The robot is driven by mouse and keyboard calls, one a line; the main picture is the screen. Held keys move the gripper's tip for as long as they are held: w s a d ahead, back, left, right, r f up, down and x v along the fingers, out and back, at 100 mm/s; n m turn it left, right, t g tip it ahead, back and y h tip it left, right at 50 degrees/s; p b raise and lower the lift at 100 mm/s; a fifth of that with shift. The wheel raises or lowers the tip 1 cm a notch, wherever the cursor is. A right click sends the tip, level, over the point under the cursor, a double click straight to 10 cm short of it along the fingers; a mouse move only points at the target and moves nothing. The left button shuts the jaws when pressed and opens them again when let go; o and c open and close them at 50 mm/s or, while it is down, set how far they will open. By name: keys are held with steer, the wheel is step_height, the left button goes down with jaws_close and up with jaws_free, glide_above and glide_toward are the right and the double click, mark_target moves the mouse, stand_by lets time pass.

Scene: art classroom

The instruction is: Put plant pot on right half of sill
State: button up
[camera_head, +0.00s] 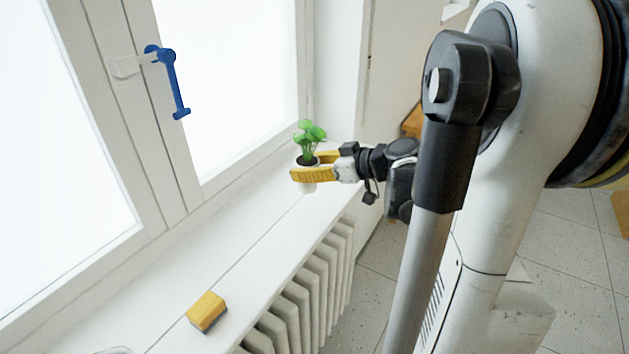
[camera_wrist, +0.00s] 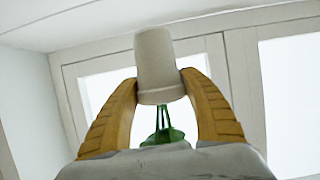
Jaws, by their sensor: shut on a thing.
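The plant pot (camera_head: 308,187) is a small white pot with a green leafy plant (camera_head: 309,134) and dark soil. It is at the far right part of the white window sill (camera_head: 262,228) in the head view. My gripper (camera_head: 312,165) has yellow fingers closed around the pot from the right. In the wrist view the pot (camera_wrist: 156,62) sits between the two yellow fingertips, its leaves pointing down in the picture. The pot looks upright in the head view. Whether its base touches the sill or is slightly above it, I cannot tell.
A yellow sponge (camera_head: 206,311) with a dark underside lies on the near part of the sill. A white radiator (camera_head: 312,282) stands below the sill. The sill between sponge and pot is clear.

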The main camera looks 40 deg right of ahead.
steer(key=f+b+x, duration=0.1)
steer(key=b+x, duration=0.3)
steer(key=x, duration=0.9)
steer(key=shift+s+f, duration=0.2)
steer(key=shift+f, duration=0.3)
steer(key=shift+f+b, duration=1.2)
steer(key=shift+f, duration=0.65)
steer(key=shift+f, duration=0.1)
steer(key=shift+f, duration=0.15)
steer(key=o, duration=1.4)
steer(key=shift+r, duration=0.2)
